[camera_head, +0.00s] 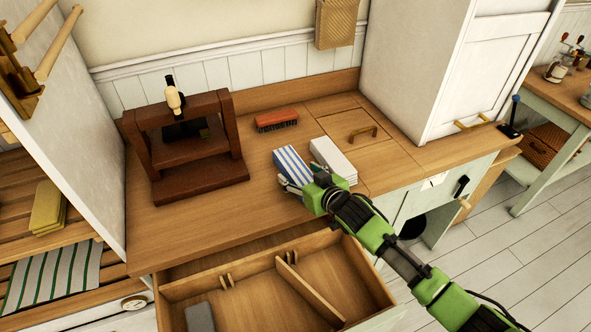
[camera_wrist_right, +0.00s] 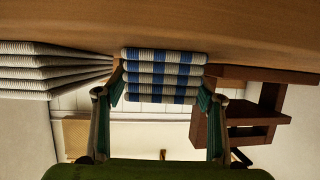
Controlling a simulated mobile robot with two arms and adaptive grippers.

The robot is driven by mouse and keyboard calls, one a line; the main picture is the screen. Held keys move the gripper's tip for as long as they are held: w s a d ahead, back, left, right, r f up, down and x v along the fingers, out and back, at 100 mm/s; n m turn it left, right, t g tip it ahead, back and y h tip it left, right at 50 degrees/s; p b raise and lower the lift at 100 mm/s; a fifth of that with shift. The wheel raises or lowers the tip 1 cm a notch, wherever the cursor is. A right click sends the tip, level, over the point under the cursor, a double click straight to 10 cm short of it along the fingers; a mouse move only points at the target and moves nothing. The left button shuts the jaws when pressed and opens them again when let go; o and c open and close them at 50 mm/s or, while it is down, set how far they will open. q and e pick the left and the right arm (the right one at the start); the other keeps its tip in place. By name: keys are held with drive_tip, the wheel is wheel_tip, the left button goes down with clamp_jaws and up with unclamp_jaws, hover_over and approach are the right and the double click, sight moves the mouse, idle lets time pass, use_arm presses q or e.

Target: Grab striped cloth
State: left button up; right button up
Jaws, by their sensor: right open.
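The striped cloth (camera_head: 291,164) is a folded blue and white stack on the wooden counter. It also shows in the right wrist view (camera_wrist_right: 165,75), with its folded layers facing the camera. My right gripper (camera_head: 298,188) is at the near end of the cloth in the head view. In the wrist view the open fingers (camera_wrist_right: 160,105) stand on either side of the cloth, with its end between them; I cannot tell whether they touch it. In the head view, the gripper hides part of the near end. My left gripper is not in view.
A plain white folded stack (camera_head: 335,157) lies just right of the striped cloth. A red brush (camera_head: 276,119) lies behind, and a dark wooden press (camera_head: 190,150) stands left. An open drawer (camera_head: 270,262) juts out below the counter.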

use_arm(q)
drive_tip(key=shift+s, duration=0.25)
use_arm(e)
drive_tip(key=shift+w+a+f, duration=0.2)
drive_tip(key=shift+w, duration=0.2)
drive_tip(key=shift+c, duration=0.3)
drive_tip(key=c, duration=1.1)
drive_tip(key=shift+c, duration=0.2)
